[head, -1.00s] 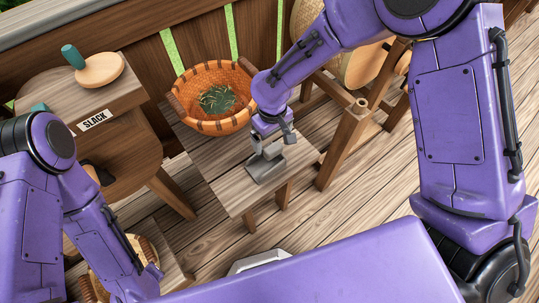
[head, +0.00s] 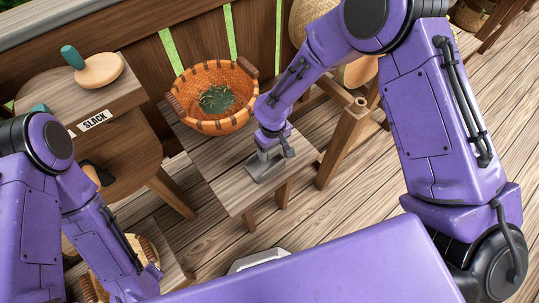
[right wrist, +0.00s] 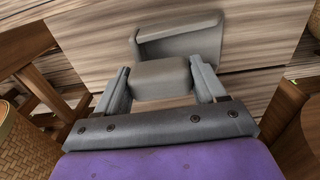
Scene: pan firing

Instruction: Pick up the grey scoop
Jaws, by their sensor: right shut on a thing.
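The grey scoop (head: 263,168) lies on the small wooden table beside the orange basket in the head view. My right gripper (head: 270,153) points down at it from above. In the right wrist view the scoop's tray-like part (right wrist: 182,40) rests on the wood, and its grey block-like grip (right wrist: 160,78) sits between the two fingers of my right gripper (right wrist: 162,88), which are shut on it. My left arm is at the lower left of the head view; its gripper is not visible there.
An orange basket (head: 182,104) with green leaves stands at the table's back. The wooden table (head: 228,184) has bare room in front. A cabinet labelled SLACK (head: 95,121) is at left, with a round wooden lid (head: 99,71) on top. A wooden frame (head: 342,140) stands at right.

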